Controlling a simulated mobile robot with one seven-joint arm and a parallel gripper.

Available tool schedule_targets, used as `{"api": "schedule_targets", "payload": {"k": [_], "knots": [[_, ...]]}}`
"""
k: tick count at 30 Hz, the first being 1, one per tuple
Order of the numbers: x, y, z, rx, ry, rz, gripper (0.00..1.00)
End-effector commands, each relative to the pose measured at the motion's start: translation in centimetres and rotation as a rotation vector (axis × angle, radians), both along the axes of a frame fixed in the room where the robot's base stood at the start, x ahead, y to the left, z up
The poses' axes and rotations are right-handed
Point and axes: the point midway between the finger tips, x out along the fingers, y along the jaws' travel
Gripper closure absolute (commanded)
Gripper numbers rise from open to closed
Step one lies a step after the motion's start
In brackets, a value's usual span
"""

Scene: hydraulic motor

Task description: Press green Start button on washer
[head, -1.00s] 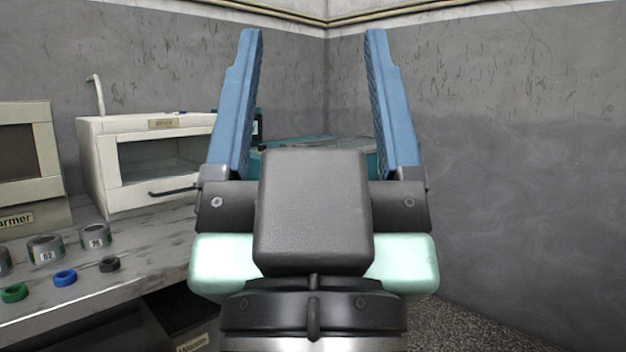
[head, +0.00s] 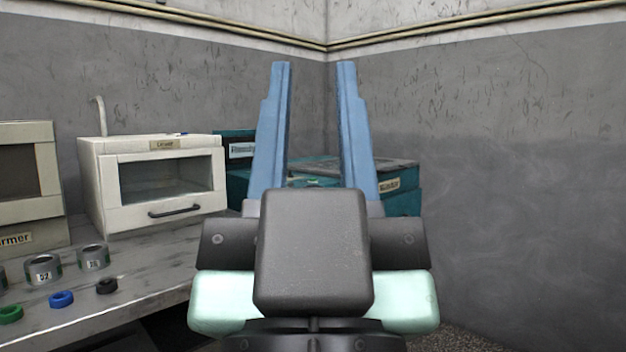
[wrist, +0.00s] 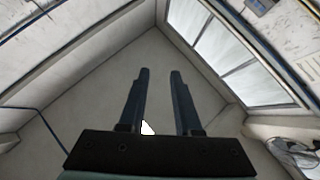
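My gripper (head: 314,68) points up in the middle of the head view, its two blue fingers partly open with an empty gap between them. The wrist view also shows the gap between the fingertips (wrist: 160,73). A teal machine (head: 401,203) stands behind the gripper in the corner, with a grey top and a small label that may read "Washer". The fingers and gripper body cover much of its front. I see no green Start button in either view. The gripper touches nothing that I can see.
A white cabinet (head: 125,214) with a glass door stands on the grey bench (head: 150,276) at left, beside a warmer (head: 30,208). Labelled metal cups and a green ring (head: 11,315), blue ring (head: 61,298) and black ring (head: 106,286) lie in front. A bare wall is at right.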

Motion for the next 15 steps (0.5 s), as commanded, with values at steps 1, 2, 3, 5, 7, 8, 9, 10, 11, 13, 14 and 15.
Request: {"api": "schedule_targets", "payload": {"k": [1, 2, 3, 5, 7, 8, 9, 10, 11, 13, 14, 15], "knots": [[0.01, 0.0, -0.01, 0.0, 0.0, 0.0, 0.78], [0.01, 0.0, -0.01, 0.0, 0.0, 0.0, 0.84], [0.01, 0.0, -0.01, 0.0, 0.0, 0.0, 0.91], [0.01, 0.0, -0.01, 0.0, 0.0, 0.0, 1.0], [0.01, 0.0, -0.01, 0.0, 0.0, 0.0, 1.0], [0.01, 0.0, -0.01, 0.0, 0.0, 0.0, 1.0], [0.01, 0.0, -0.01, 0.0, 0.0, 0.0, 1.0], [0.01, 0.0, -0.01, 0.0, 0.0, 0.0, 1.0], [0.01, 0.0, -0.01, 0.0, 0.0, 0.0, 1.0], [0.01, 0.0, -0.01, 0.0, 0.0, 0.0, 1.0], [0.01, 0.0, -0.01, 0.0, 0.0, 0.0, 1.0], [0.01, 0.0, -0.01, 0.0, 0.0, 0.0, 1.0]]}}
